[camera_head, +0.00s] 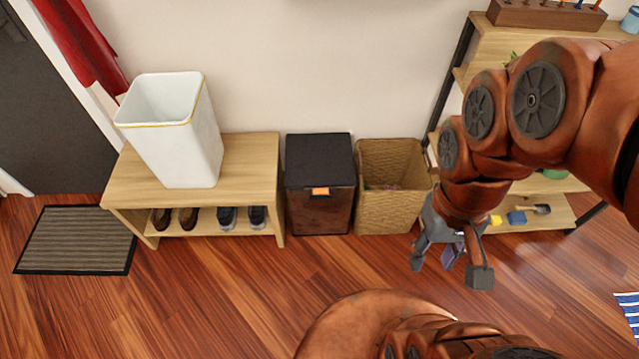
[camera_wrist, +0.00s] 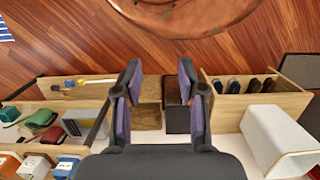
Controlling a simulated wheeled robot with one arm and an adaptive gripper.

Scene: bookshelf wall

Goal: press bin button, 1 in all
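A dark bin (camera_head: 320,210) with a black lid stands on the floor against the wall. An orange button (camera_head: 320,191) sits at the front edge of its lid. My gripper (camera_head: 449,267) hangs to the right of the bin and lower in the head view, in front of the wicker basket and apart from both. Its fingers are spread and empty. In the wrist view the open fingers (camera_wrist: 162,78) frame the basket and part of the bin (camera_wrist: 177,118). I cannot make out the button in the wrist view.
A wicker basket (camera_head: 390,203) stands right of the bin. A wooden bench (camera_head: 250,165) with shoes below bears a white open container (camera_head: 185,145) on the left. A shelf unit (camera_head: 545,214) stands right. Floor (camera_head: 220,305) in front of the bin is clear.

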